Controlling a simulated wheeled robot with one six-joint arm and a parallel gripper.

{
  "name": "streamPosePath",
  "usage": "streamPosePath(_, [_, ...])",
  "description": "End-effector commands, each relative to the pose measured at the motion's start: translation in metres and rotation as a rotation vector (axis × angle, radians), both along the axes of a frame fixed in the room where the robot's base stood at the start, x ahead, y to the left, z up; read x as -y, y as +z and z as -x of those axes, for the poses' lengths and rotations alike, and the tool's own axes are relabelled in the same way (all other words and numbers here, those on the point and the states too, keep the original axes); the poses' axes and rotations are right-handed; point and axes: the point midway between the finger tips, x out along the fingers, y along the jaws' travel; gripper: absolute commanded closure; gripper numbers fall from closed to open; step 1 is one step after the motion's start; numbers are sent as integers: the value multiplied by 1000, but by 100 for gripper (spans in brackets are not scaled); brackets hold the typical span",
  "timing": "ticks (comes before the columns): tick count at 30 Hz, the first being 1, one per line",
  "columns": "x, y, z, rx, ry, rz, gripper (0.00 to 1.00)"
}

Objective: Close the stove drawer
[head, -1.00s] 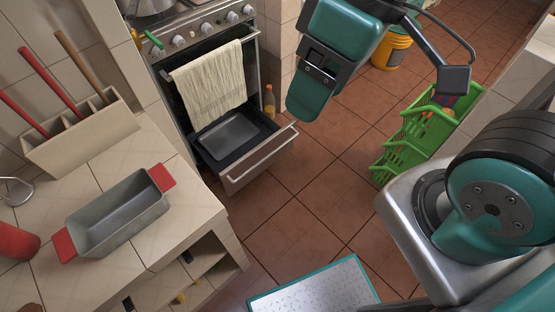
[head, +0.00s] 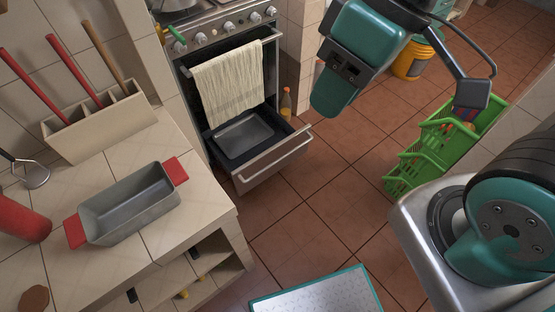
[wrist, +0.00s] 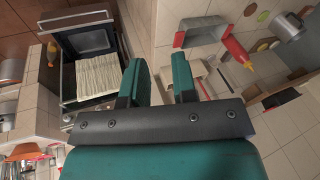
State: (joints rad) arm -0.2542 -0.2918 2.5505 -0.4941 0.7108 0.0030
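The stove drawer (head: 268,164) is pulled out at the bottom of the stove (head: 215,35). Its front carries a long bar handle, and a dark grey tray (head: 243,137) lies inside. The open drawer also shows at the upper left of the wrist view (wrist: 78,18). My gripper (wrist: 159,76) is open in the wrist view, with a gap between its two teal fingers and nothing held. It is apart from the drawer. In the head view, my teal arm parts are at the upper right of the drawer, and the fingertips cannot be made out clearly.
A cream towel (head: 227,85) hangs on the oven bar above the drawer. A bottle (head: 286,103) stands beside the stove. A green crate (head: 432,150) is on the floor at right. A tiled counter holds a grey baking dish (head: 128,208). Floor before the drawer is clear.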

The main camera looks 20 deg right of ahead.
Motion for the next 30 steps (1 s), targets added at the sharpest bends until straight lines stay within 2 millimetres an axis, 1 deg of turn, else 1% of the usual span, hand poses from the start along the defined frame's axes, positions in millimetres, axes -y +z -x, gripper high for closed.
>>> streamPosePath(1, [-2,-23,-6,-3,-10,-14,86])
streamPosePath(2, [-4,-33,-11,-2,-19,-27,92])
streamPosePath(3, [-8,-48,-18,-1,-30,-47,100])
streamPosePath(5, [-13,-73,-32,4,-53,-84,100])
streamPosePath(6, [-17,-90,-41,6,-68,-113,100])
streamPosePath(10, [-26,-141,-74,16,-130,-205,100])
streamPosePath(17, [-33,-232,-133,33,-252,-376,100])
streamPosePath(18, [-33,-248,-144,37,-278,-406,100])
streamPosePath(20, [-32,-272,-159,41,-314,-452,100])
streamPosePath(21, [-30,-289,-170,45,-339,-483,100])
streamPosePath(23, [-28,-313,-185,50,-379,-529,100])
streamPosePath(24, [-25,-329,-195,54,-407,-560,100])
streamPosePath(26, [-21,-354,-211,59,-451,-607,100])
streamPosePath(27, [-17,-371,-220,63,-479,-637,100])
streamPosePath(29, [-11,-397,-235,70,-524,-683,100])
streamPosePath(30, [-6,-414,-245,74,-555,-715,100])
